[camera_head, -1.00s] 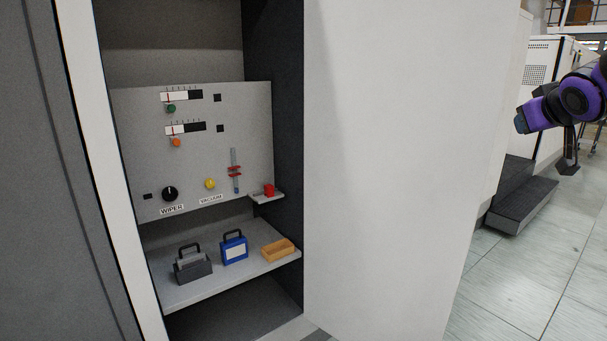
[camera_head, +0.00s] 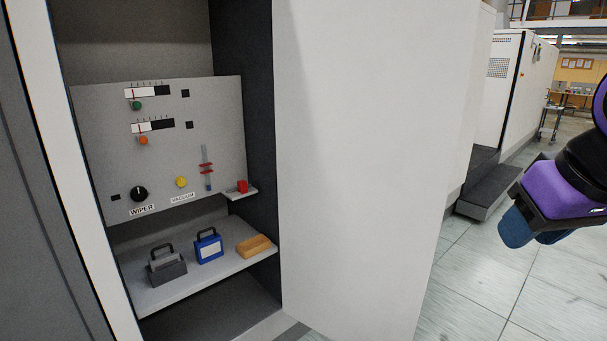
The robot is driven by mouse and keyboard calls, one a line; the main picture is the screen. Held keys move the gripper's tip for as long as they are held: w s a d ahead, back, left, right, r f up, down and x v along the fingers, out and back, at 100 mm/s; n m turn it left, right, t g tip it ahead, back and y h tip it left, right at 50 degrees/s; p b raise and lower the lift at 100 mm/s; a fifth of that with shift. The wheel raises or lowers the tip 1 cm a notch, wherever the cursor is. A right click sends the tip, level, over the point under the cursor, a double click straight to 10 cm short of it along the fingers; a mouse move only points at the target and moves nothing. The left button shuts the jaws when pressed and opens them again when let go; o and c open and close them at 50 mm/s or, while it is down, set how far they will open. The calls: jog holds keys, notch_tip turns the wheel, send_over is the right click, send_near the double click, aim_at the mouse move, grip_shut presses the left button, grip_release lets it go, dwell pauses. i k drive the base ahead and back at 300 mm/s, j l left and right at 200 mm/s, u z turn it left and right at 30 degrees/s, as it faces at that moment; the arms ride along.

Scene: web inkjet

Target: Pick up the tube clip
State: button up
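A small red piece (camera_head: 242,186), which looks like the tube clip, sits on a small grey ledge (camera_head: 248,194) at the lower right of the panel inside the cabinet. Its exact shape is too small to make out. A thin vertical tube (camera_head: 207,172) with red pieces on it stands to its left on the panel. My gripper (camera_head: 530,232), purple with dark blue tips, is at the right edge, outside the cabinet and far from the red piece. No thing shows at its tips, and how far they are apart is unclear.
The panel (camera_head: 90,150) bears sliders, a black WIPER knob (camera_head: 139,194) and a yellow VACUUM knob (camera_head: 181,182). A lower shelf (camera_head: 185,285) holds a grey caddy (camera_head: 167,268), a blue case (camera_head: 209,248) and an orange-brown block (camera_head: 254,246). A wide white panel (camera_head: 360,150) stands between my gripper and the opening.

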aim_at(242, 185)
jog(key=i+l+z, duration=0.25)
jog(key=l+z, duration=0.2)
jog(key=l, duration=0.15)
jog(key=i+l+z, duration=0.3)
jog(key=l+z, duration=0.15)
jog(key=i+l+z, duration=0.85)
jog(key=i+u, duration=0.4)
jog(key=i+l+u, duration=0.1)
jog(key=i+u, duration=0.5)
jog(key=u, duration=0.3)
jog(key=i+u, duration=0.2)
jog(key=u, duration=0.3)
jog(key=i+l+u, duration=0.2)
jog(key=u, duration=0.3)
jog(key=i+l+u, duration=0.15)
jog(key=u, duration=0.3)
jog(key=i+l+u, duration=0.2)
jog(key=u, duration=0.2)
jog(key=i+l+u, duration=0.15)
jog(key=u, duration=0.25)
jog(key=i+l+u, duration=0.15)
jog(key=l+u, duration=0.55)
jog(key=u, duration=0.15)
jog(key=j+z, duration=0.3)
jog(key=j, duration=0.45)
jog(key=j+z, duration=0.35)
jog(key=j, duration=0.4)
jog(key=k+j+z, duration=0.1)
jog(key=j+z, duration=0.2)
jog(key=j, duration=0.45)
